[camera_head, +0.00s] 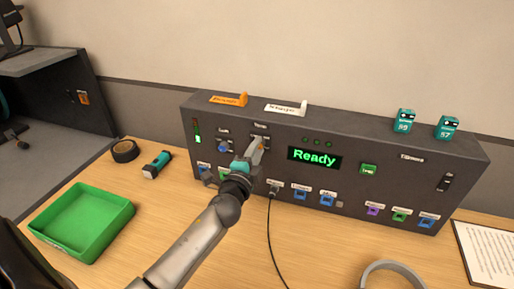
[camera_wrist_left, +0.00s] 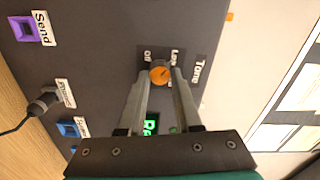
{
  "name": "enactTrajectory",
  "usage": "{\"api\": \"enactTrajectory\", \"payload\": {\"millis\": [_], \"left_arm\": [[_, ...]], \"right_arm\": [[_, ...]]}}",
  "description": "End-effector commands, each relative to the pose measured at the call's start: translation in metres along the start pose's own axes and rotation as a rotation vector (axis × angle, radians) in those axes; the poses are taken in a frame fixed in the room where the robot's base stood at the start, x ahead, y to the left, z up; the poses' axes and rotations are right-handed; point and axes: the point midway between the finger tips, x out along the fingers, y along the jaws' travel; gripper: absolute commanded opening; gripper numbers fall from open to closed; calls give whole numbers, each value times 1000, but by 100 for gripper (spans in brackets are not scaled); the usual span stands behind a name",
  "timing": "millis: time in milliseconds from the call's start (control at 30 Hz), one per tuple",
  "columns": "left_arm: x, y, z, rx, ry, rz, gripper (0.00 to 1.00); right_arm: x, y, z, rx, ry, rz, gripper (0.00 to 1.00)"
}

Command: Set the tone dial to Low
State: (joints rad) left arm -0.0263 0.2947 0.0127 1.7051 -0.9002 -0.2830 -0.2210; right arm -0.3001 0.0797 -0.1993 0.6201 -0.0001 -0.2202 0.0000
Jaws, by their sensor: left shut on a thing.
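The tone dial (camera_wrist_left: 160,74) is a round orange knob on the dark console panel, seen in the left wrist view. A "Tone" label (camera_wrist_left: 197,71) is beside it, with small markings around it, one reading like "Low" and one like "Off". My left gripper (camera_wrist_left: 161,76) is shut on the dial, one finger on each side. I cannot tell for sure which marking the dial points to. My right gripper is not in view.
The dark console (camera_head: 390,160) has a green "Ready" display (camera_head: 314,158), a blue knob (camera_head: 223,147) left of my gripper, and a plugged cable (camera_head: 273,187) below. A green tray (camera_head: 82,222), a flashlight (camera_head: 157,164) and a tape roll (camera_head: 125,151) lie at left.

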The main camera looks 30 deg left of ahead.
Motion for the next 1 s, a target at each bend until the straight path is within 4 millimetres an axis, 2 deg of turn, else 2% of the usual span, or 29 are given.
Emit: {"api": "enactTrajectory", "payload": {"millis": [333,867,900,1000], "left_arm": [[0,1,0,144,0,1,0],[0,1,0,168,0,0,0],[0,1,0,168,0,1,34],[0,1,0,168,0,0,45]], "right_arm": [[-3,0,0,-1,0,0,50],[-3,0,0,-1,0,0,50],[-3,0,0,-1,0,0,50],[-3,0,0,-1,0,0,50]]}}
